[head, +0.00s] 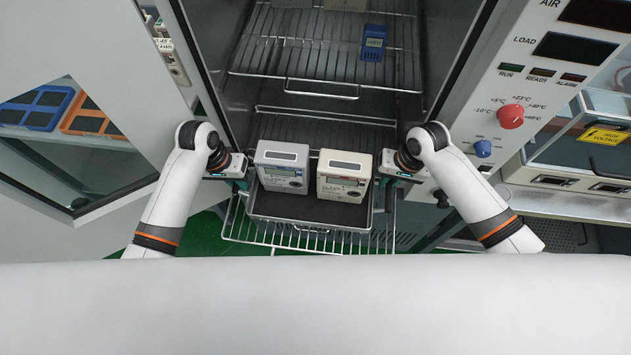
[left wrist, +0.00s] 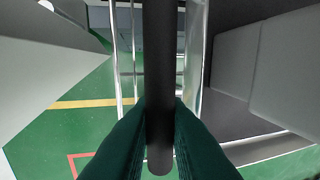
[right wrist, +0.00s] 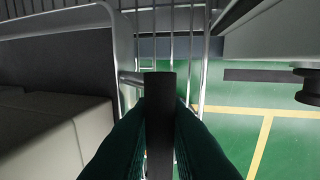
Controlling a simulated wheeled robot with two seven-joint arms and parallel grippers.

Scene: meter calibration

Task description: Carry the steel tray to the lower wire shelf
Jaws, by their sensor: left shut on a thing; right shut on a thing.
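The steel tray (head: 312,211) is level in front of the open chamber, carrying a grey-white meter (head: 282,167) and a cream meter (head: 344,174) side by side. My left gripper (head: 241,170) is shut on the tray's left handle, a dark bar (left wrist: 160,70) in the left wrist view. My right gripper (head: 384,168) is shut on the right handle, a dark bar (right wrist: 160,105) in the right wrist view. Lower wire shelf (head: 290,239) bars show in front of and below the tray; wires also show behind it. I cannot tell whether the tray touches the shelf.
An upper wire shelf (head: 265,50) holds a blue device (head: 373,44). The open door (head: 75,175) stands at left. A control panel (head: 520,80) with a red knob (head: 511,116) borders the opening at right. Green floor (left wrist: 75,125) shows below.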

